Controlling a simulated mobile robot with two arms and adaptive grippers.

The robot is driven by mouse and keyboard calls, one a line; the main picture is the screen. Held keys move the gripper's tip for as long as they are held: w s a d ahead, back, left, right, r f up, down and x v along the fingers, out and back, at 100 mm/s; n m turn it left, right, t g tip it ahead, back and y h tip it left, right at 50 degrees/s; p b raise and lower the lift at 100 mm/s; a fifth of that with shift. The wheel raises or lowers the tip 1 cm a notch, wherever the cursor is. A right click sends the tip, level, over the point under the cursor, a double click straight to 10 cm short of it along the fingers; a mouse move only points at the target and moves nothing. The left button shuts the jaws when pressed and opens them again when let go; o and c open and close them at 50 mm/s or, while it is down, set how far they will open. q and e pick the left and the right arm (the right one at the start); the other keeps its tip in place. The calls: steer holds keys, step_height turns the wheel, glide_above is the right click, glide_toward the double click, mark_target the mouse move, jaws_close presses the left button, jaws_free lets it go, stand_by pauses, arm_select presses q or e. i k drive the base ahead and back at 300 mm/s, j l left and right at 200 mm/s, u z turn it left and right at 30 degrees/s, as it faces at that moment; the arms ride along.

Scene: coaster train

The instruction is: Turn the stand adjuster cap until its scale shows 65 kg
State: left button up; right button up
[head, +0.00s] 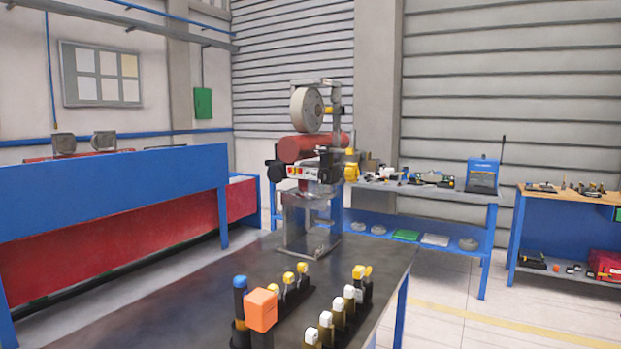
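On the dark table (205,290) in front of me stand several upright dark posts with coloured caps. A large orange block-shaped cap (261,309) is nearest, with a blue-topped post (240,283) just behind it to the left. Several yellow caps (289,277) and white caps (326,319) stand in two rows. A machine on a metal stand (307,215) rises at the table's far end, with a red cylinder (301,147) and a pale round disc (306,109). I cannot tell which part is the adjuster cap, and no scale is readable. Neither gripper is in view.
A long blue and red structure (115,192) stands along the left. A blue workbench (430,190) with small parts and a blue box (483,175) is behind on the right. Another bench (560,197) is farther right. The table's left part is bare.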

mark_target(352, 172)
steer(key=i+l+u, duration=0.15)
steer(key=u, duration=0.2)
steer(key=i+l+u, duration=0.1)
steer(key=l+u, duration=0.25)
steer(key=i+l+u, duration=0.1)
steer(key=l+u, duration=0.25)
steer(key=j, duration=0.1)
